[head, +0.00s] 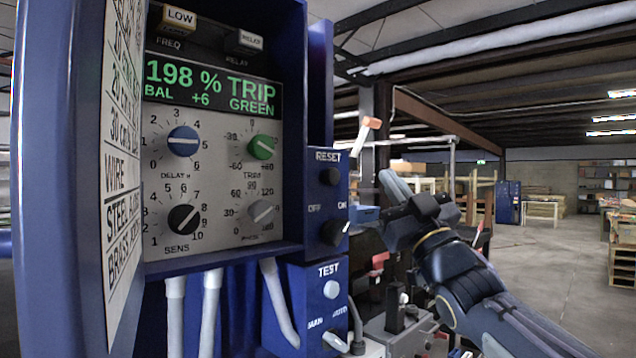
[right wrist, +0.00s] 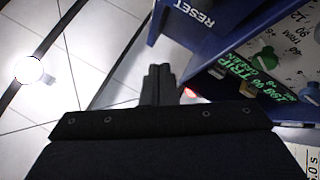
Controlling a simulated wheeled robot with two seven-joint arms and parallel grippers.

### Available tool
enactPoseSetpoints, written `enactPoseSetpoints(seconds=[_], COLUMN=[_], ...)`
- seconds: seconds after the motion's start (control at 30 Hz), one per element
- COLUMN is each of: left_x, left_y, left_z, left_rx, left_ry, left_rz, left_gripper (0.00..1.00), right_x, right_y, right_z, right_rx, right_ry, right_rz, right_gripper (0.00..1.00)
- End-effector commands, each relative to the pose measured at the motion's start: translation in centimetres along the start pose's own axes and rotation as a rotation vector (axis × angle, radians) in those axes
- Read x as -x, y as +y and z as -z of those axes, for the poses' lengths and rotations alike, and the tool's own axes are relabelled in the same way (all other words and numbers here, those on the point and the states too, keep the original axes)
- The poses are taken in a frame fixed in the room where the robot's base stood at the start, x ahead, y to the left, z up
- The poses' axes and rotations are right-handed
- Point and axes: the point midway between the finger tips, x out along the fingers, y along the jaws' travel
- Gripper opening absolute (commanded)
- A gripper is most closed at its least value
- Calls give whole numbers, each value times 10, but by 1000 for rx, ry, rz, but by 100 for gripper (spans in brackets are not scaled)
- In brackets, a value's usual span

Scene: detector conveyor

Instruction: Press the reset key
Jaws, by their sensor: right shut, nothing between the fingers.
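The reset key (head: 330,176) is a round black button under the RESET label on a blue box, at the right of the detector panel in the head view. My right gripper (head: 388,220) is to the right of this box and a little lower than the key, apart from it. In the right wrist view its dark fingers (right wrist: 158,70) are shut together and empty. The RESET face (right wrist: 195,14) shows there beyond the fingertips; the key itself cannot be made out. My left gripper is not in view.
The OFF/ON switch (head: 334,232) sits below the key, and the TEST box (head: 318,300) below that. The display panel (head: 213,88) reads 198 % TRIP GREEN. Conveyor hardware stands behind my right gripper. Open floor (head: 560,260) lies at the right.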

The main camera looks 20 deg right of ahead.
Motion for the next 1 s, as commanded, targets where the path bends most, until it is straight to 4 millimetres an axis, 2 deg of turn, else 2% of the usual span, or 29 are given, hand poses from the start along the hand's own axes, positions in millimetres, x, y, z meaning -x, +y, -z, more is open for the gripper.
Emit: enactPoseSetpoints(seconds=[0.37,0.83,1.0], left_x=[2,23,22], left_y=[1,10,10], left_z=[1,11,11], left_rx=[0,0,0], left_ry=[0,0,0], left_rz=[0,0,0], left_gripper=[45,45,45], right_x=[-3,-45,-56], right_y=[-2,-32,-40], right_z=[-2,-30,-40], right_rx=[-2,-4,-3], right_ry=[-2,-3,-2], right_rz=[1,1,1], right_gripper=[0,0,0])
